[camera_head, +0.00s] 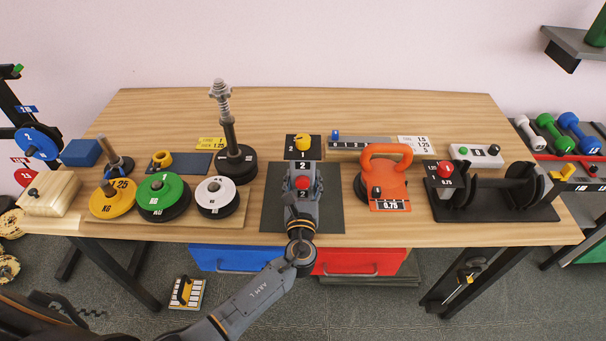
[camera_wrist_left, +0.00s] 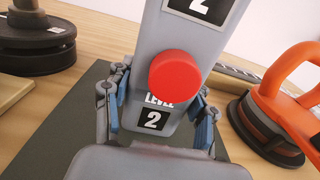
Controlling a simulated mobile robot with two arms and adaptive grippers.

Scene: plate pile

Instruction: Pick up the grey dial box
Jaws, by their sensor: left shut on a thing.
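The grey dial box (camera_head: 302,168) is at the middle of the table, over the dark mat (camera_head: 330,212). It has a red knob and black labels reading 2. In the left wrist view the grey dial box (camera_wrist_left: 184,50) fills the centre, with its red knob towards me and "LEVEL 2" below. My left gripper (camera_head: 302,193) reaches it from the front. In the wrist view my left gripper (camera_wrist_left: 158,118) has a finger on each side of the box and is shut on it. Whether the box's underside touches the mat is hidden. My right gripper is not in view.
An orange kettlebell-shaped thing (camera_head: 385,182) stands close on the right. Weight discs on the left include a green one (camera_head: 163,190) and a white one (camera_head: 216,193). A tall threaded post (camera_head: 229,130) rises behind them. A black plate with a yellow knob (camera_head: 303,148) lies behind the box.

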